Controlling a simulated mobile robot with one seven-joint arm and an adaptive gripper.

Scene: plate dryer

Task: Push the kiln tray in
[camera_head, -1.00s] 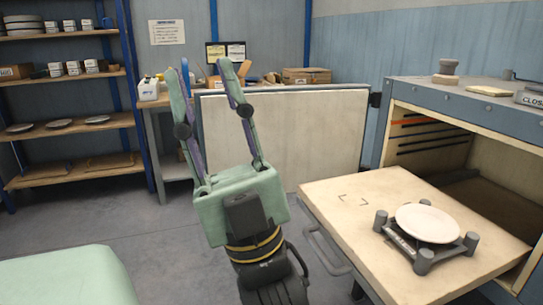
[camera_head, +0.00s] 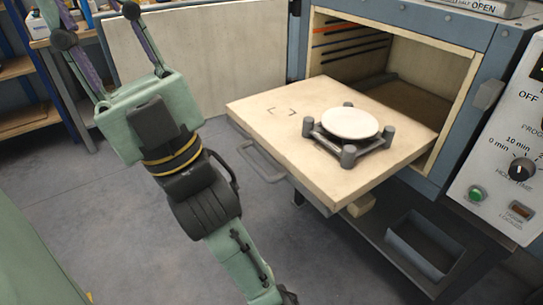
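The kiln tray (camera_head: 255,105) is a thick cream slab, pulled well out of the kiln opening (camera_head: 400,60). A dark grey handle (camera_head: 262,166) is on its front left edge. On the tray a grey stand (camera_head: 348,155) with round corner posts holds a white plate (camera_head: 350,123). My gripper (camera_head: 90,12) is at the upper left, raised, left of the tray and apart from it. Its two fingers are spread with nothing seen between them; their tips are cut off by the top edge.
The kiln's cream-lined door (camera_head: 200,50) stands open behind the tray's left side. A control panel (camera_head: 510,150) with dials and a green button is at the right. A grey bin (camera_head: 425,248) sits on a shelf below the kiln. The floor (camera_head: 290,245) in front of the tray is clear.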

